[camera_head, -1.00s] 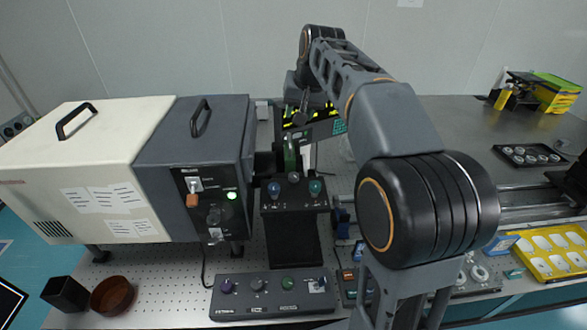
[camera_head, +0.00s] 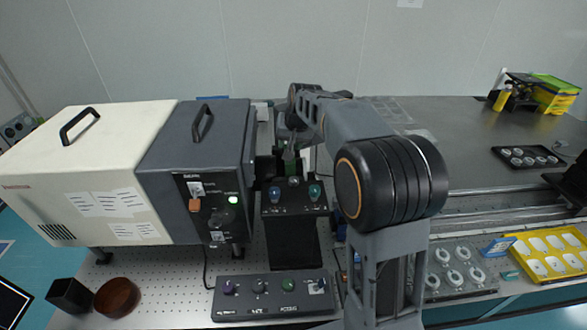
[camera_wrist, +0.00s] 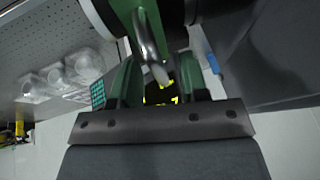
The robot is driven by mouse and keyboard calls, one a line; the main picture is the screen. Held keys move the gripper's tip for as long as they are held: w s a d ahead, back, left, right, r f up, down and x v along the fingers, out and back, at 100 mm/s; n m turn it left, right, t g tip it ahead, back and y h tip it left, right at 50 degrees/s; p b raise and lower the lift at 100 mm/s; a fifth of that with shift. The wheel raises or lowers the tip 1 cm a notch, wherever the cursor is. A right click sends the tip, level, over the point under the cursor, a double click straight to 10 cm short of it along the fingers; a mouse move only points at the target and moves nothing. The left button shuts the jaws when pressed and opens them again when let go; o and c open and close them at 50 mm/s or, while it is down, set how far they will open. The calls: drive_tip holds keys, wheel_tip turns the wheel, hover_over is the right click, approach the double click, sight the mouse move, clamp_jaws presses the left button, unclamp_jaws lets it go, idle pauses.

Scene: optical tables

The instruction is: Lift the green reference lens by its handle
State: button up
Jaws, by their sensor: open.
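In the wrist view, a metal loop handle (camera_wrist: 149,42) hangs from a green body (camera_wrist: 126,14), which looks like the green reference lens. My gripper (camera_wrist: 158,72) is open, with its two green-faced fingers on either side of the handle's lower end. I cannot tell whether either finger touches the handle. In the head view my gripper is small and mostly hidden by my arm, just behind the small dark stand. The lens is hard to make out there.
A white and dark grey instrument box (camera_head: 190,150) stands close on the left. The dark stand (camera_head: 291,240) carries blue and green knobs. A control panel (camera_head: 270,298) lies in front. A yellow tray (camera_head: 517,262) and a tray of round parts (camera_head: 528,157) lie right.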

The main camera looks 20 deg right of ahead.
drive_tip(key=shift+w+f, duration=0.15)
drive_tip(key=shift+f, duration=0.25)
clamp_jaws()
drive_tip(key=shift+r, duration=0.15)
idle(1.0)
